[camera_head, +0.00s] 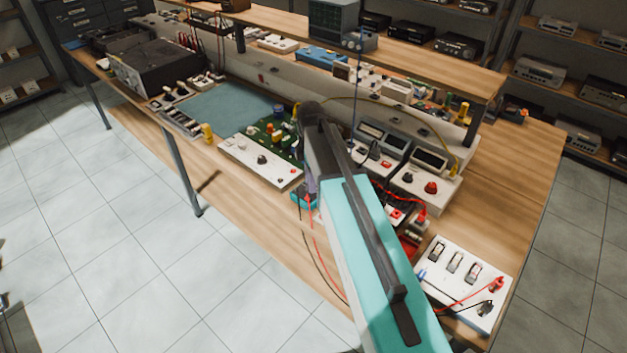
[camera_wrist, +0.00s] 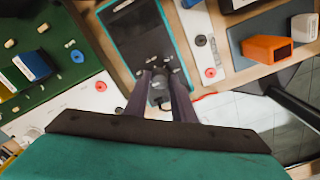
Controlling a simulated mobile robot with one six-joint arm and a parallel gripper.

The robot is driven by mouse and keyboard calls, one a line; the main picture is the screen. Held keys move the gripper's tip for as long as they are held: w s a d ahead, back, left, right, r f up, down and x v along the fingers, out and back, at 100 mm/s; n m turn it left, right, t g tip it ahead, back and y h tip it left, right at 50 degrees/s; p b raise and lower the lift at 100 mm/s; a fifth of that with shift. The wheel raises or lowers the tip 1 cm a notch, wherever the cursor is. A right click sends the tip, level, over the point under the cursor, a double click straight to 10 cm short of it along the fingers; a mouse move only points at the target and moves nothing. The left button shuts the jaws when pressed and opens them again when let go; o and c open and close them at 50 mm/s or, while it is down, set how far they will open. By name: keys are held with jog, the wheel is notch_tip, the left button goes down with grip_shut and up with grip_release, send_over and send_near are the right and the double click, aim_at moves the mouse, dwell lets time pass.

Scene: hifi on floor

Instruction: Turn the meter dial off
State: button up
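The meter (camera_wrist: 128,33) is a dark handheld unit with a teal rim and a small display at its top end, lying on the wooden bench in the wrist view. In the head view only a bit of its teal edge (camera_head: 303,199) shows, beside and under my gripper; the rest is hidden by my arm. My gripper (camera_wrist: 161,76) reaches down over the meter's lower part. Its two dark fingers are apart, with a small grey dial (camera_wrist: 159,78) between or just beyond their tips. Whether they touch the dial, and its setting, I cannot tell.
A white panel with knobs and a green circuit board (camera_head: 262,160) lie left of my gripper. Bench instruments (camera_head: 420,180) with red cables stand close on the right. A white switch box (camera_head: 466,283) is near the bench's right end. Thin leads hang over the front edge.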

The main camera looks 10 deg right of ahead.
jog(key=o, duration=0.3)
jog(key=shift+r, duration=0.1)
notch_tip(320, 180, up, 14)
jog(key=b, duration=0.3)
dwell(0.9)
